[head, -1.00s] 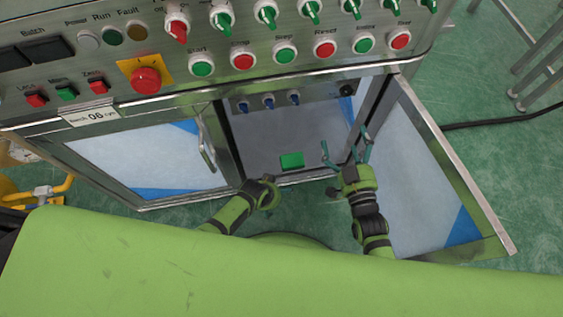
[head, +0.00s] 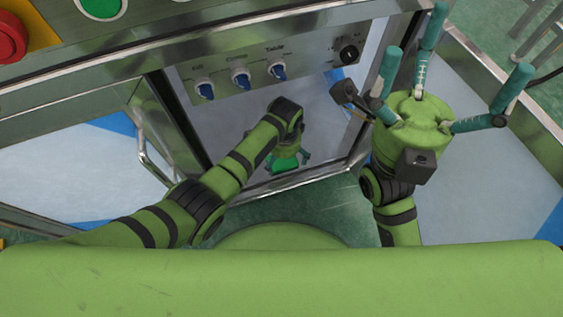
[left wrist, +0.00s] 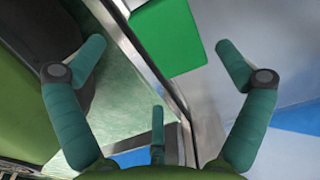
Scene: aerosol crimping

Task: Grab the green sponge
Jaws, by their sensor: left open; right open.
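The green sponge (left wrist: 168,36) is a flat rectangular block lying on the cabinet floor near its front metal sill. In the head view the sponge (head: 284,167) is partly hidden under my left gripper (head: 288,158), which reaches into the open cabinet. In the left wrist view my left gripper (left wrist: 160,80) has its fingers spread, with the sponge ahead between the two upper fingertips and apart from them. My right gripper (head: 455,65) is open and empty, with its fingers pointing up, to the right of the cabinet opening.
The cabinet's left door (head: 65,175) has a handle and stands left of the opening. The metal sill (left wrist: 150,68) runs close beside the sponge. The open right door (head: 490,190) is beside my right arm.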

